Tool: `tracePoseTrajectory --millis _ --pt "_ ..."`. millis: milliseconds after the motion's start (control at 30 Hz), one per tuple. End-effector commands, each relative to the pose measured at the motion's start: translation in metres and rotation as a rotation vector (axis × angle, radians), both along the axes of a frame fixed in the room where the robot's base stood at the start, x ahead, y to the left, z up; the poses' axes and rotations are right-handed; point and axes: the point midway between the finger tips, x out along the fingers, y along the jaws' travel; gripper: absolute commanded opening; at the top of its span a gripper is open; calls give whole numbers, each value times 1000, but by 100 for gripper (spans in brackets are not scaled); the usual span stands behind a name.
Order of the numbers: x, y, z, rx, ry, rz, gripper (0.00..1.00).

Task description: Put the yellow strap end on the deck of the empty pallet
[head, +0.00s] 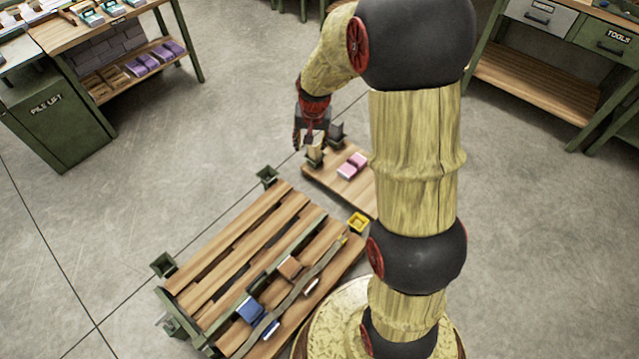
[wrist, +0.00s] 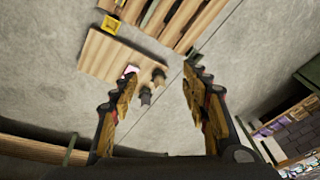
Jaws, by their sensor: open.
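My gripper (head: 309,138) hangs at the far end of my arm, above or beside the back-left corner of a small wooden board. In the wrist view my gripper (wrist: 150,90) has its two fingers wide apart with nothing held between them. A large slatted pallet (head: 215,255) lies on the floor in the lower left of the head view. A long grey-brown strap (head: 298,290) runs across its right side, with a small yellowish end (head: 343,238) near its far right corner. My gripper is well apart from this end.
Blue (head: 250,309) and brown blocks lie beside the strap. Benches stand behind; floor between is clear.

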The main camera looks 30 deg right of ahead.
Motion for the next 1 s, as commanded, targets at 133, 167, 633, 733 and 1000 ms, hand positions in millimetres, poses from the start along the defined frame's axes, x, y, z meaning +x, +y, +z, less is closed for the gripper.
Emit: tracePoseTrajectory --millis 133,167,633,733,1000 --pt "-22 22 52 -19 -32 74 46" --pt "-27 26 61 -22 -38 89 46" --pt "-129 85 170 -83 -123 315 46" --pt "-154 95 185 -96 -141 363 46" --pt "-223 118 211 -134 -192 490 46"
